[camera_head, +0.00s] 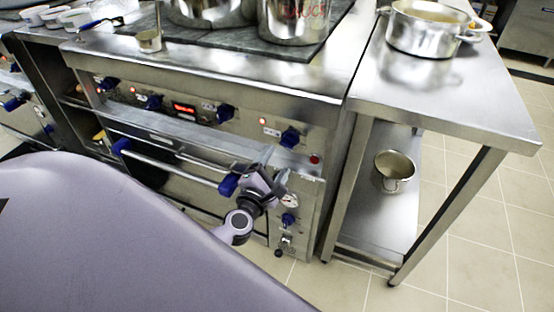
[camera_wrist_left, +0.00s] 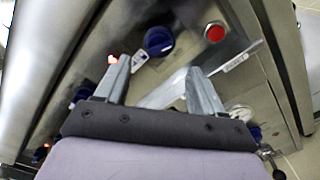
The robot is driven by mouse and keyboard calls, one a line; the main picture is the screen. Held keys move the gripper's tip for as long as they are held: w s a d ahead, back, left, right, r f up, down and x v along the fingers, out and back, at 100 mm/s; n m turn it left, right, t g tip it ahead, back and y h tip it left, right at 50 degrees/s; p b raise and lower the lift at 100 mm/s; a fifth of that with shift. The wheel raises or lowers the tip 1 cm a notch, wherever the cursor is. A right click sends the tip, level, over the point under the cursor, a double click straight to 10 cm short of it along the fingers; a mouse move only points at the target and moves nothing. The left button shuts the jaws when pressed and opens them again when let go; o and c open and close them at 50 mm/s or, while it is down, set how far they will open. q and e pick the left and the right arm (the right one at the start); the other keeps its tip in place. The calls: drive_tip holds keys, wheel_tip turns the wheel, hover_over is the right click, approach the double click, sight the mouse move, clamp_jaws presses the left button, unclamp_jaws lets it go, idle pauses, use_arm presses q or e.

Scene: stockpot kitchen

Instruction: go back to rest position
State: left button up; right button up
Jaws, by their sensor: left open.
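My left gripper (camera_head: 272,168) is in front of the steel stove's front panel, beside the right end of the oven door handle. Its two fingers are apart with nothing between them. In the left wrist view the open fingers (camera_wrist_left: 157,68) point at the panel, with a blue knob (camera_wrist_left: 159,41) and a red button (camera_wrist_left: 215,32) beyond them. I cannot tell whether the fingers touch the panel. My right gripper is not in view.
The stove (camera_head: 180,107) has blue knobs and an oven handle (camera_head: 170,160). Large pots (camera_head: 293,22) stand on top. A steel table (camera_head: 440,95) at the right holds a pot (camera_head: 421,35), with a smaller pot (camera_head: 394,172) on its lower shelf. Tiled floor (camera_head: 470,265) is clear.

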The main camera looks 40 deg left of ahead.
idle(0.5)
use_arm(q)
drive_tip(key=s+d+f+m+g+h, duration=0.1)
drive_tip(key=s+d+f+m+h, duration=0.1)
drive_tip(key=s+d+m+h, duration=0.35)
drive_tip(key=s+d+f+m+g+h, duration=0.1)
drive_tip(key=s+d+f+m+h, duration=0.1)
drive_tip(key=d+m, duration=0.65)
drive_tip(key=s+f+m+g, duration=0.5)
drive_tip(key=s+m, duration=0.6)
drive_tip(key=m, duration=0.5)
wheel_tip(320, 180, up, 12)
drive_tip(key=a+y+p, duration=0.1)
drive_tip(key=p, duration=1.4)
drive_tip(key=shift+s+a, duration=0.15)
drive_tip(key=shift+s, duration=0.3)
